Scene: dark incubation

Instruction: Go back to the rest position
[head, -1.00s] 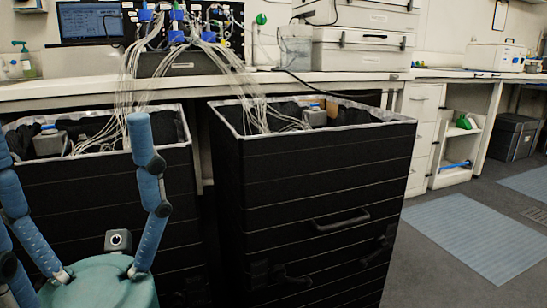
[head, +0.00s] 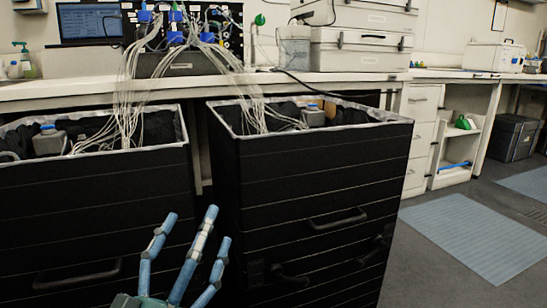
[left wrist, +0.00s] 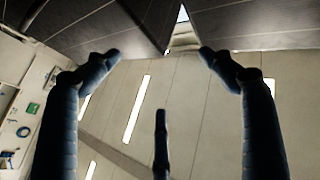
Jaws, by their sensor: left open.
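My left gripper (head: 197,232) shows at the bottom of the head view, its blue jointed fingers pointing up and spread apart. It is open and empty, in front of the two black boxes. In the left wrist view the same fingers (left wrist: 160,72) stand wide apart with nothing between them, with ceiling and lights beyond. My right gripper is not in view.
Two tall black boxes, the left box (head: 85,215) and the right box (head: 310,190), stand before the bench (head: 350,77). Tubes (head: 130,100) run from the bench equipment into them. Floor at the right with a blue mat (head: 465,235) is clear.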

